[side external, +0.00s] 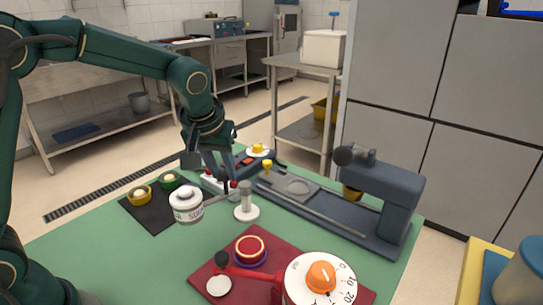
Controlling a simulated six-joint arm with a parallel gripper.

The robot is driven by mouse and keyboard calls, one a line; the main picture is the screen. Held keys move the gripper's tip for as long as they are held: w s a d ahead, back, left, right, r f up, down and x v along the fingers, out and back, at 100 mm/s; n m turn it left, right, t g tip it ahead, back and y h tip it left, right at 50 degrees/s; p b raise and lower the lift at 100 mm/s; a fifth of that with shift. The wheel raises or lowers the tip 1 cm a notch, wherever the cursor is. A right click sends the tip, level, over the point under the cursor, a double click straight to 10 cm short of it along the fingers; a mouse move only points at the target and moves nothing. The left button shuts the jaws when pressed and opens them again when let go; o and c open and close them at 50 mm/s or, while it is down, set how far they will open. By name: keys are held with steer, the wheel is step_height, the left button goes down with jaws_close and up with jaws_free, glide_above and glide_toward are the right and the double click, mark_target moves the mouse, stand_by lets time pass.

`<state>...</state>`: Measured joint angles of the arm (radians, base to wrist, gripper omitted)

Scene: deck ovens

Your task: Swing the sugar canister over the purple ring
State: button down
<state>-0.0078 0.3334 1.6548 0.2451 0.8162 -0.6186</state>
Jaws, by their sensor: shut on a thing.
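The sugar canister (187,208) is a small white tub with a grey lid and a dark-lettered label. It is upright at the right edge of the black mat, and I cannot tell whether its base touches the table. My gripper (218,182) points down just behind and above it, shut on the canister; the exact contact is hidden. The purple ring (250,265) lies on the dark red mat (202,270) at the front, around or under a red round piece with a cream top (250,246). The canister is apart from the ring, farther back and to the left.
A white-based post (246,207) stands between canister and ring. A dark slicer-like machine (385,205) fills the right. A white dial with an orange knob (320,278) and a red lever (250,273) are in front.

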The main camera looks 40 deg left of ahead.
steer(key=shift+d, duration=0.15)
stand_by(0.7)
steer(key=shift+w+d+n+g+y, duration=0.3)
steer(key=shift+d+n+g, duration=0.35)
steer(key=shift+n, duration=1.25)
steer(key=shift+w+d+n+g+y, duration=0.25)
steer(key=shift+d+n+g+y, duration=0.4)
steer(key=shift+n, duration=1.25)
steer(key=shift+w+d+n+g+y, duration=0.2)
steer(key=shift+d+n+g, duration=0.5)
steer(key=shift+n, duration=1.2)
steer(key=shift+w+d+n, duration=0.25)
steer(key=shift+d+n, duration=0.1)
steer(key=shift+n, duration=0.25)
steer(key=c, duration=0.7)
jaws_free()
steer(key=shift+o, duration=0.2)
steer(key=shift+s+a+m, duration=0.15)
steer(key=shift+m, duration=0.25)
